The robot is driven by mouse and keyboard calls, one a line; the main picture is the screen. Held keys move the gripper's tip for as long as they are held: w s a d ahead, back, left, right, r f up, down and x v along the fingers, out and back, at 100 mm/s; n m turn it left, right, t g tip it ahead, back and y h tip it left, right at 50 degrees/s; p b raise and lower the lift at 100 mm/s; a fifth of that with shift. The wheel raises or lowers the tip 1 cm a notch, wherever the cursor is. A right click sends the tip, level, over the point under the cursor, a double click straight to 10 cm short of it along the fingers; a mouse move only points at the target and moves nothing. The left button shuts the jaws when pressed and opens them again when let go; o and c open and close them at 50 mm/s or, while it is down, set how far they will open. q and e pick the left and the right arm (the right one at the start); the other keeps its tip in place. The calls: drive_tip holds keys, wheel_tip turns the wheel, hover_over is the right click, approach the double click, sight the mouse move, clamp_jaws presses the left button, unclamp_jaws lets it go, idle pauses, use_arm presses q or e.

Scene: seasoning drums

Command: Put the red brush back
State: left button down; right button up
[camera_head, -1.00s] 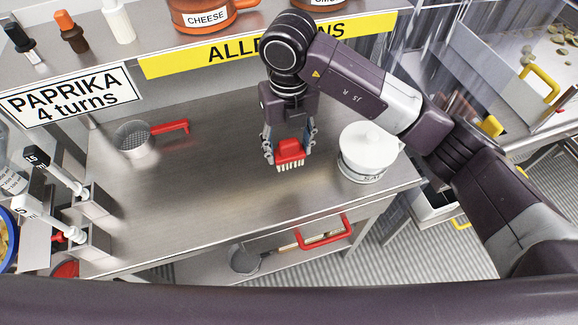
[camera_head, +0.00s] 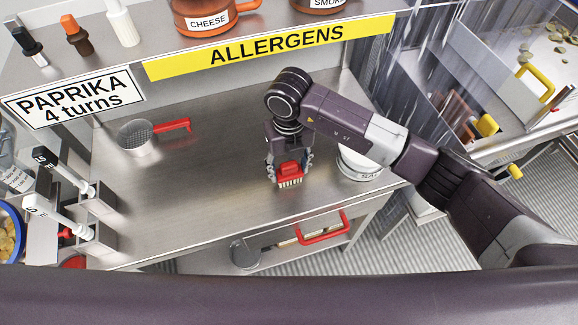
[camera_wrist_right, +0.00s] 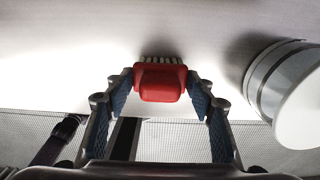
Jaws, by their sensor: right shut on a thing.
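The red brush (camera_head: 290,171) has a red block body and pale bristles pointing down. My right gripper (camera_head: 289,172) is shut on it, with a finger on each side, over the front part of the steel table (camera_head: 205,200). In the right wrist view the brush (camera_wrist_right: 161,82) sits between the fingertips of the gripper (camera_wrist_right: 160,88), bristles toward the steel surface. Whether the bristles touch the table I cannot tell. My left gripper does not show.
A white lidded tub (camera_head: 358,166) stands just right of the brush, partly behind my right arm. A red-handled sieve (camera_head: 137,137) lies at the back left. A lower shelf holds a red-handled scoop (camera_head: 320,229). The table's middle is clear.

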drive_tip(key=o, duration=1)
drive_tip(key=shift+f, duration=0.1)
drive_tip(key=shift+r, duration=0.25)
wheel_tip(320, 180, up, 11)
drive_tip(key=b, duration=0.3)
drive_tip(key=shift+r+b, duration=0.15)
drive_tip(key=shift+b, duration=0.25)
drive_tip(key=shift+r, duration=0.25)
